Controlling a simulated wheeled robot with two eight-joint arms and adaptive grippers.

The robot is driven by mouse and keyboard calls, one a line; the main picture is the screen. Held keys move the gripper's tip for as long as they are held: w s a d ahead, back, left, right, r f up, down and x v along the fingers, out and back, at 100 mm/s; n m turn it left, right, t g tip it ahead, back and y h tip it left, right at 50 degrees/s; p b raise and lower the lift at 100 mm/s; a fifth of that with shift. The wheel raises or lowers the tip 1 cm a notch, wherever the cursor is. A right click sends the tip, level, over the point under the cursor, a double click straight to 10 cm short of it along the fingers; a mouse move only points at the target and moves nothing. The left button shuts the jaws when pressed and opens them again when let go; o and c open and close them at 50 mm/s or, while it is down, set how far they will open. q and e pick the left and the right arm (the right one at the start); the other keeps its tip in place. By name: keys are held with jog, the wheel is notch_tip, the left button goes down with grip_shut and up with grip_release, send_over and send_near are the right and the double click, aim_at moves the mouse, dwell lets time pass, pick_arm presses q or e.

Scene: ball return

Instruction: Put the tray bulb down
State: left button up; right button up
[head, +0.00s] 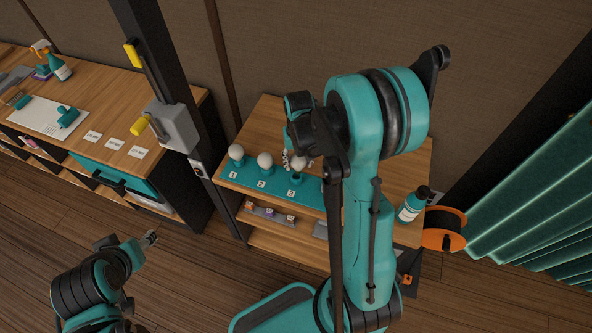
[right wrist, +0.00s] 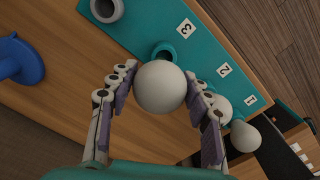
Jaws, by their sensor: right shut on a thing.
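A white round bulb (right wrist: 160,87) is between the fingers of my right gripper (right wrist: 158,100), which is shut on it. In the head view, my right gripper (head: 298,162) holds this bulb just above the teal socket (head: 296,178) behind label 3. The bulb partly covers that socket (right wrist: 165,50) in the right wrist view, and the two look apart. The teal tray (head: 258,184) also holds one white bulb at label 1 (head: 236,151) and one at label 2 (head: 265,160). My left gripper (head: 149,238) is low at the left, away from the tray; its jaws are too small to read.
A grey ring-shaped socket (right wrist: 104,8) lies beyond label 3, and a blue object (right wrist: 18,60) stands nearby. A teal bottle (head: 413,204) and an orange spool (head: 442,228) are at the table's right. My right arm hides much of the tabletop.

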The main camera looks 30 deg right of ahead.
jog(key=shift+a+f, duration=0.35)
jog(key=shift+a, duration=0.05)
notch_tip(320, 180, down, 4)
jog(key=shift+w+r+b, duration=0.1)
jog(key=shift+b, duration=0.5)
jog(key=shift+r, duration=0.1)
jog(key=o, duration=1.3)
